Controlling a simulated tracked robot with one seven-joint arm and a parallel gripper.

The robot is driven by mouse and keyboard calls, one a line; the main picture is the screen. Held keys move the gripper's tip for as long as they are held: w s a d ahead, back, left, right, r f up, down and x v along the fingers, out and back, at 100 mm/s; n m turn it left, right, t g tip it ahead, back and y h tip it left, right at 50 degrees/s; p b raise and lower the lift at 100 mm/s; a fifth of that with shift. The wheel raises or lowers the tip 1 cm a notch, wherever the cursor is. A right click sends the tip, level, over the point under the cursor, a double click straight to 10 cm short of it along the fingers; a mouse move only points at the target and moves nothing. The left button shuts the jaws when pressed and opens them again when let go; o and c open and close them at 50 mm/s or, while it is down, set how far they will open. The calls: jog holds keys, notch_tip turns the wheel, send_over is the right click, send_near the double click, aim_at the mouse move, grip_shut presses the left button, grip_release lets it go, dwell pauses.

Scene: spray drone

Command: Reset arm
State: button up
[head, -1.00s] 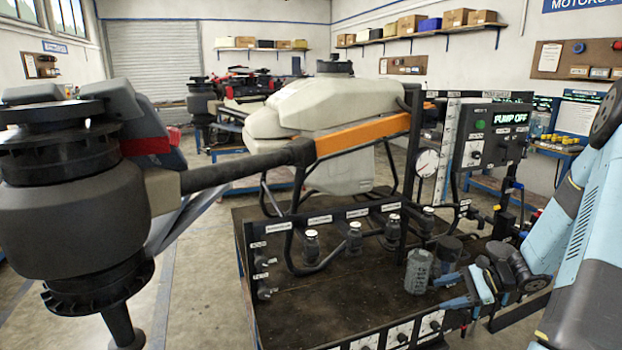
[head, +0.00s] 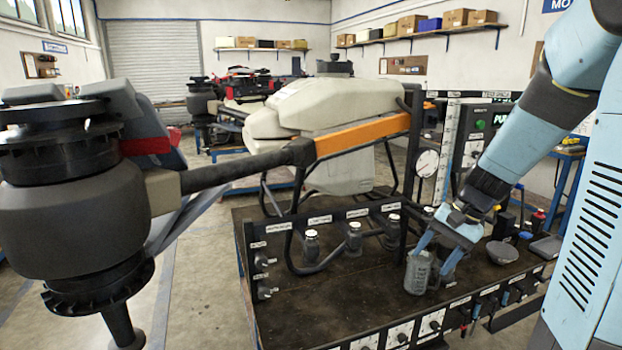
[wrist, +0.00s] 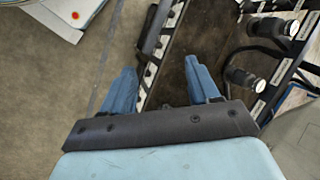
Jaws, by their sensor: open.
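My gripper (head: 436,258) is in the head view over the right part of the dark bench, pointing down, with its two blue fingers apart. In the wrist view my gripper (wrist: 160,86) is also open, and nothing shows held between the fingers. A grey labelled canister (head: 418,272) stands upright on the bench beside the fingers in the head view. I cannot tell whether a finger touches it. My light blue arm comes in from the upper right and hides part of the pump panel (head: 490,122).
The dark bench (head: 330,292) carries several capped fittings (head: 353,237) along a rail. A pale tank (head: 335,105) on a black frame stands behind, with an orange drone arm (head: 362,135). A large dark rotor motor (head: 70,200) fills the left. A shallow grey bowl (head: 502,252) sits right of my gripper.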

jog(key=s+a+r+n+t+h, duration=0.3)
jog(key=s+r+n+t+h, duration=0.1)
jog(key=s+r, duration=0.9)
jog(key=s+n+t, duration=0.1)
jog(key=s+n, duration=0.1)
jog(key=shift+a+n+h, duration=0.2)
jog(key=shift+n+h, duration=0.2)
